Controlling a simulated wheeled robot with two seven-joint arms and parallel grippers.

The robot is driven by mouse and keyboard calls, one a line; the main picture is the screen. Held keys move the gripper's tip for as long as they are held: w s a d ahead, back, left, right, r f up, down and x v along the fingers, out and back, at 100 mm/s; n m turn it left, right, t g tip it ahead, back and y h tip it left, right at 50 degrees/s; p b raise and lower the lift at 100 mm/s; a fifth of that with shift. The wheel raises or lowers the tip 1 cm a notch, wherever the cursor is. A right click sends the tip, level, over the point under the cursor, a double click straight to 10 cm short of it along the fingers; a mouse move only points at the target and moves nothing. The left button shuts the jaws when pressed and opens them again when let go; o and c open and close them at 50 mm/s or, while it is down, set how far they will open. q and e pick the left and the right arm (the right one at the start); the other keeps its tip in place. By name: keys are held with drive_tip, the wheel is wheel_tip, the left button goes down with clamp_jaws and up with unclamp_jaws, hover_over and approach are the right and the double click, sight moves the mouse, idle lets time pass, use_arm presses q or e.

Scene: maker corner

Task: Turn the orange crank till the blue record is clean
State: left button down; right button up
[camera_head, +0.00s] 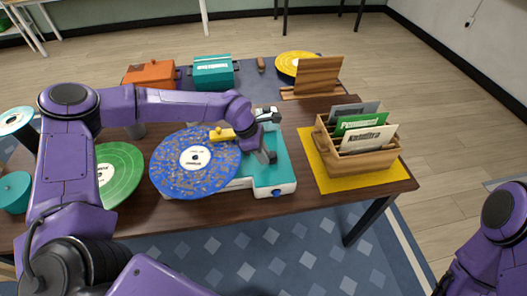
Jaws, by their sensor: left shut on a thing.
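The blue record (178,168) has a white label and lies flat on the teal-and-white cleaning machine (274,178), overhanging its left side. Brownish specks are spread over its surface. A yellow bar (222,134) reaches over the record's back right edge. My left gripper (267,155) is low over the right part of the machine, right of the record. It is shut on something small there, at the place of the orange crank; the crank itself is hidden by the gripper. My right arm shows at the lower right edge, its gripper out of view.
A wooden crate (362,160) of record sleeves stands on a yellow mat (322,176) at the right. A green record (119,172) lies left. An orange case (150,75), a teal case (213,72), a yellow record (296,63) and a wooden stand (318,76) are behind.

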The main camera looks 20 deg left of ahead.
use_arm(q)
drive_tip(key=shift+w+r, duration=0.1)
idle(0.3)
drive_tip(key=c, duration=1)
unclamp_jaws()
drive_tip(key=shift+c, duration=0.2)
drive_tip(key=b+v, duration=0.2)
drive_tip(key=v, duration=0.8)
drive_tip(key=shift+r, duration=0.25)
drive_tip(key=shift+a, duration=0.1)
